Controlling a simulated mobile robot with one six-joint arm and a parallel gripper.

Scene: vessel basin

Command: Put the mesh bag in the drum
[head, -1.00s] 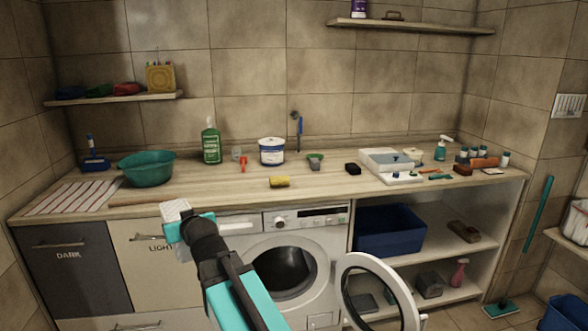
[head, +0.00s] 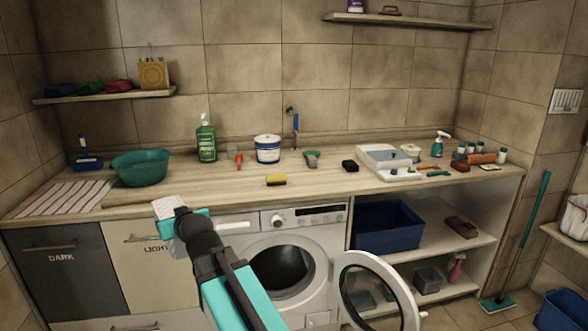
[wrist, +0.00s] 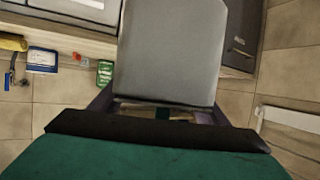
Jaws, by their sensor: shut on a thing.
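A whitish, box-like bundle, which I take for the mesh bag (head: 169,205), is held at the end of my arm in front of the counter. In the wrist view the mesh bag (wrist: 168,55) is a large pale grey block that fills the middle. My gripper (head: 178,222) is shut on it; its fingers are mostly hidden. The dark, round drum (head: 283,272) of the white washing machine is open, to the right of and below the bag. The bag is outside the drum.
The round washer door (head: 385,295) stands swung open to the right of the drum. Above is the wooden counter (head: 330,180) with a green basin (head: 140,168), a yellow sponge (head: 277,180) and bottles. A blue bin (head: 388,227) sits in the shelf unit at right.

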